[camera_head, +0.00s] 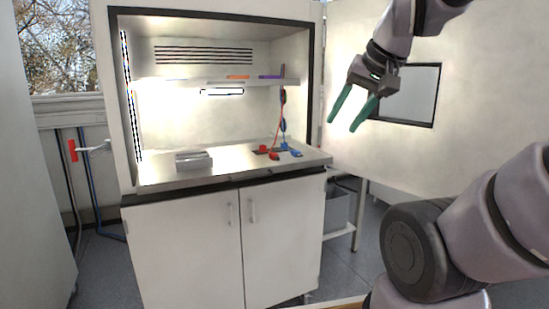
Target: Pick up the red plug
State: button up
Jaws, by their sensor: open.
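A red plug (274,156) lies on the pale work surface inside the lit cabinet, near its front right. A red cable runs up from it toward the cabinet's right wall. A second small red piece (263,149) sits just behind it to the left. A blue plug (295,153) lies to the right of the red plug. My gripper (345,125) hangs at the upper right, in front of the open door. Its two green fingers are apart with nothing between them, pointing down, well above and right of the red plug.
A grey metal box (194,161) stands on the left of the work surface (160,178). A shelf (175,83) with orange and purple items spans the cabinet above. The open door (470,110) with a dark-framed window stands at the right. The surface's middle is clear.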

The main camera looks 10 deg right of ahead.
aim_at(273, 156)
jog(key=i+l+u, duration=0.85)
jog(key=l+u, duration=0.2)
jog(key=l, duration=0.25)
